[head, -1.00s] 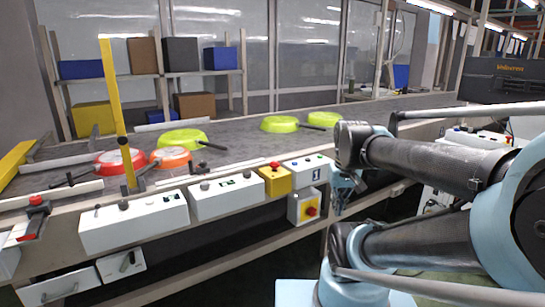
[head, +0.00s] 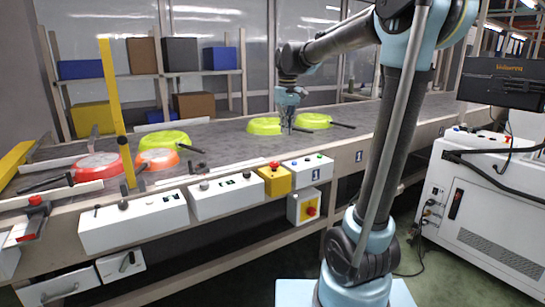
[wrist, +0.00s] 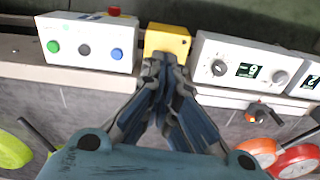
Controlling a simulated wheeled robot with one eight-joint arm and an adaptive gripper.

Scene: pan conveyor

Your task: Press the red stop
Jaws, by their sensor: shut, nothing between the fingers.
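A yellow box (head: 275,182) with a red button (head: 274,164) on top sits on the conveyor's front rail in the head view. A second red knob (head: 311,211) sits on a yellow plate on a box below the rail. My gripper (head: 289,131) points down above the belt, behind the yellow box, apart from it. In the wrist view, my closed, empty fingers (wrist: 160,66) appear just below the yellow box (wrist: 168,38) and overlap its lower edge. No red button shows on that box there. A red knob (wrist: 114,10) shows beyond the white button box.
The white button box (head: 308,170) and a white display box (head: 226,195) flank the yellow box. Green pans (head: 264,126) lie on the belt near my gripper. An orange pan (head: 158,157) and a red pan (head: 97,165) lie left, near a yellow post (head: 116,110).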

